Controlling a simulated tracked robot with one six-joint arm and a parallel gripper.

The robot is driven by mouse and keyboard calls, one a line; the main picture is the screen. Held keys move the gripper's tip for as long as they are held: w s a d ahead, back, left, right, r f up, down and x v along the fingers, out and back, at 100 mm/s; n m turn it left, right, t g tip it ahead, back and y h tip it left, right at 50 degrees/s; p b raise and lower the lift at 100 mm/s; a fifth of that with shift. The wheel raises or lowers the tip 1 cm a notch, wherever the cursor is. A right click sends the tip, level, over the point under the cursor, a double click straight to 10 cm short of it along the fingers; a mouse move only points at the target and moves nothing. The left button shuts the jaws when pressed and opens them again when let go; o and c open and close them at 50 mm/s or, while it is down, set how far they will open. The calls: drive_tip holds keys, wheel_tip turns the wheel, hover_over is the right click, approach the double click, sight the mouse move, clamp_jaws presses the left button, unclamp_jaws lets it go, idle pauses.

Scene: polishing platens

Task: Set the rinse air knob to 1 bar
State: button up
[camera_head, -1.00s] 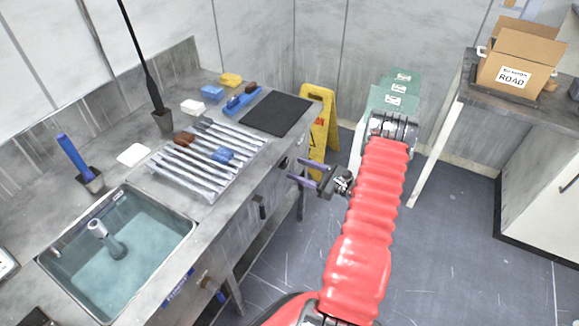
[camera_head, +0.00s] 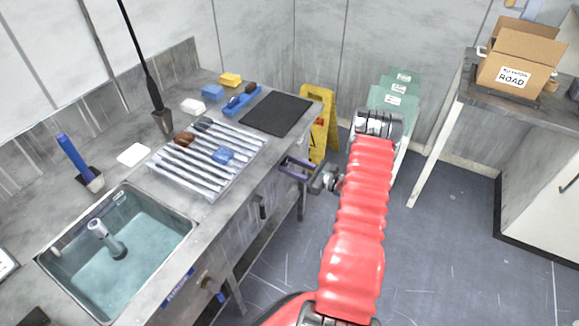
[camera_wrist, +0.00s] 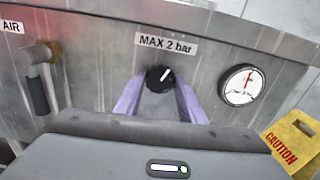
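The black round knob (camera_wrist: 159,79) sits on the metal front panel below a "MAX 2 bar" label (camera_wrist: 166,44) in the wrist view. Its white pointer mark is tilted up and to the right. My gripper (camera_wrist: 160,88) is open, with one purple finger on each side of the knob and small gaps showing. In the head view my gripper (camera_head: 291,169) is at the counter's front, where it hides the knob. A round gauge (camera_wrist: 241,85) with a red needle is right of the knob; its scale is too small to read.
A lever valve (camera_wrist: 38,80) under an "AIR" label (camera_wrist: 11,27) is left of the knob. A yellow caution sign (camera_head: 321,120) stands just beyond the counter's end. The sink (camera_head: 110,250) is at the near left. Floor to the right is clear.

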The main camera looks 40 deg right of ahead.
drive_tip(key=c, duration=0.5)
drive_tip(key=shift+o, duration=0.2)
drive_tip(key=shift+m, duration=0.7)
drive_tip(key=o, duration=1)
drive_tip(key=shift+o, duration=0.2)
drive_tip(key=shift+s, duration=0.15)
drive_tip(key=v, duration=1.3)
drive_tip(key=shift+s, duration=0.25)
